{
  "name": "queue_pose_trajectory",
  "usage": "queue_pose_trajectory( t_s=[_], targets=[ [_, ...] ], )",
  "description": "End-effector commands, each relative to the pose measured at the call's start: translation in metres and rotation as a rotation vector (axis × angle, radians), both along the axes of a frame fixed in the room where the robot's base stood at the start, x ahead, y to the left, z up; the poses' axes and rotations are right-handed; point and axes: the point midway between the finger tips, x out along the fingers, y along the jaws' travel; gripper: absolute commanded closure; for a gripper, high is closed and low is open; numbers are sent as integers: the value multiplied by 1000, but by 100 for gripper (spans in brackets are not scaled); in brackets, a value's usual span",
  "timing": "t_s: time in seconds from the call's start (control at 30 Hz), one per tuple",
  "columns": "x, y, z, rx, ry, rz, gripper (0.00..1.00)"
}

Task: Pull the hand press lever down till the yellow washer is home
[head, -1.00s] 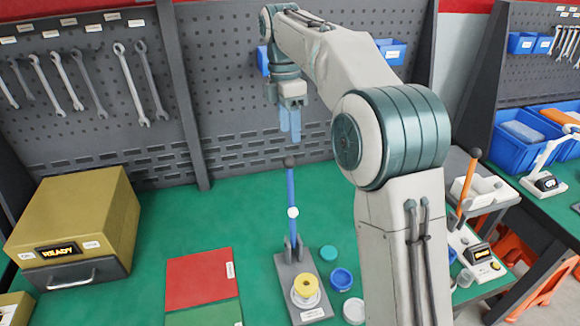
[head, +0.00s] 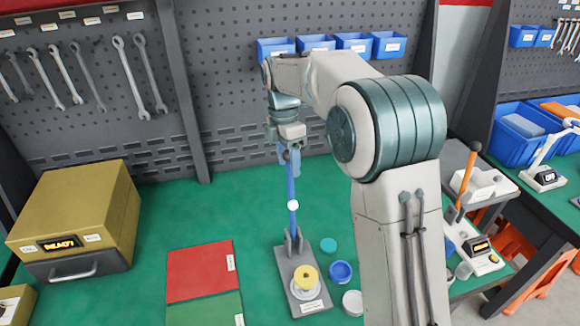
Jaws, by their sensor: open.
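A blue cup (head: 341,273), a teal disc (head: 329,245) and a white round piece (head: 352,302) lie right of the press. A red mat (head: 198,271) and a yellow-topped box (head: 75,220) are to the left. A pegboard (head: 260,110) stands behind.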

Motion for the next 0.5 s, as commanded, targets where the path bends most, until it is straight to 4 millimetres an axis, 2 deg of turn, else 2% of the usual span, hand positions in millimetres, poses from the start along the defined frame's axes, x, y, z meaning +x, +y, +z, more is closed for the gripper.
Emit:
queue_pose_trajectory(
  t_s=[0.2,0.5],
  targets=[
    [-3,-2,-20,0,1,0,49],
    [-3,-2,-22,0,0,-1,49]
  ],
)
